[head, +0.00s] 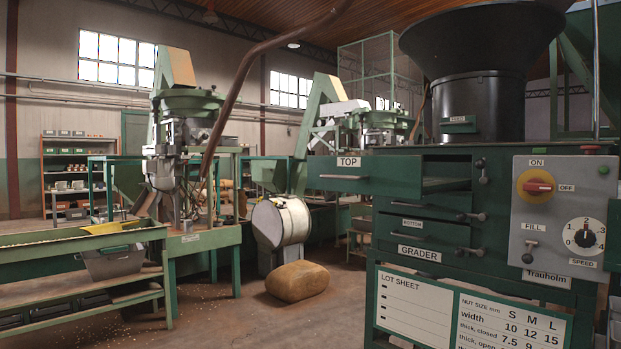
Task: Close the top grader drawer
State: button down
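The green grader cabinet (383,285) stands at the right, with a GRADER label on its front. Its top drawer (390,186), marked TOP, is pulled out and juts toward the left of the picture. The drawers below, including the bottom drawer (414,233), look closed or nearly so. My gripper is not in view.
A control panel (563,215) with a red switch and dial is right of the drawers. A black hopper (482,60) stands on top. A full sack (297,282) and a pale drum (282,221) are left of the cabinet. A green bench (85,242) is at left. Open floor lies between.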

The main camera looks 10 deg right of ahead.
aim_at(395, 176)
jog(key=u, duration=1.05)
jog(key=i, duration=0.6)
jog(key=z, duration=0.55)
